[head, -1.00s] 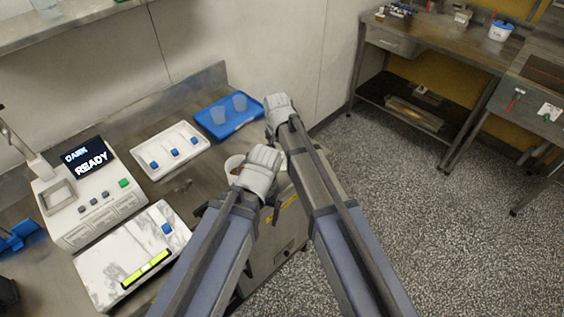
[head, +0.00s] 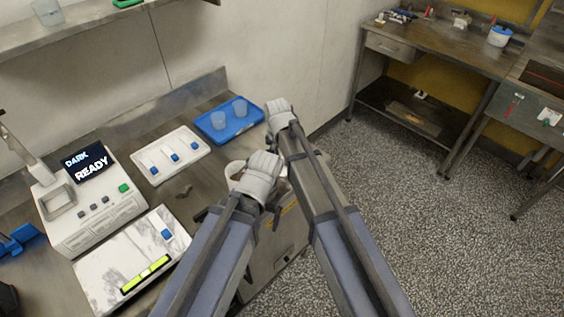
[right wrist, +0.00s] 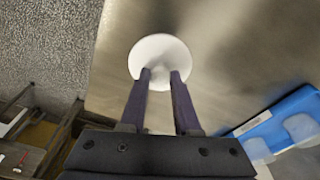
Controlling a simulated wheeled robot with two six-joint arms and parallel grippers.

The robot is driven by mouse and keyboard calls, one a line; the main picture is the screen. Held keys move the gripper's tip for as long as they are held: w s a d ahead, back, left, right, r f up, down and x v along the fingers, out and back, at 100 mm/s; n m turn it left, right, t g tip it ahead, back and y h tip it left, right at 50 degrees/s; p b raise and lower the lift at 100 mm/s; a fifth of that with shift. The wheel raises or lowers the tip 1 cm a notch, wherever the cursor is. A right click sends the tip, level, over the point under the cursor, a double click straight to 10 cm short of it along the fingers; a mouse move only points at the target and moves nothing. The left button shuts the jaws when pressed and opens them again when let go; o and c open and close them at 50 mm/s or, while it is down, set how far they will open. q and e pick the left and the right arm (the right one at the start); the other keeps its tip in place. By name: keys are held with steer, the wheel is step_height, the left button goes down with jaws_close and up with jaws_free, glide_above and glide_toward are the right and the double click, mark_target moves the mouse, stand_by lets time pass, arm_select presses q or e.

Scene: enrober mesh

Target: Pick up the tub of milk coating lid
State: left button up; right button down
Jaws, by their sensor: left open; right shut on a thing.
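A round white lid (right wrist: 160,58) shows in the right wrist view between the tips of my right gripper (right wrist: 161,76), which is shut on it. In the head view my right gripper (head: 279,112) is seen from behind, so its fingers and the lid are hidden. My left gripper (head: 261,176) is open, beside a white-rimmed tub (head: 234,168) at the counter's right end. The left hand covers most of the tub, and I cannot tell whether they touch.
A blue tray (head: 246,127) with two clear cups stands behind. A white tray (head: 150,177) with small blue-marked items, a machine reading DARK READY (head: 100,205) and a marble-patterned slab (head: 112,275) lie left. A steel bench (head: 440,50) stands across the speckled floor.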

mark_target(282, 161)
step_height(282, 161, up, 10)
steer(key=p, duration=1)
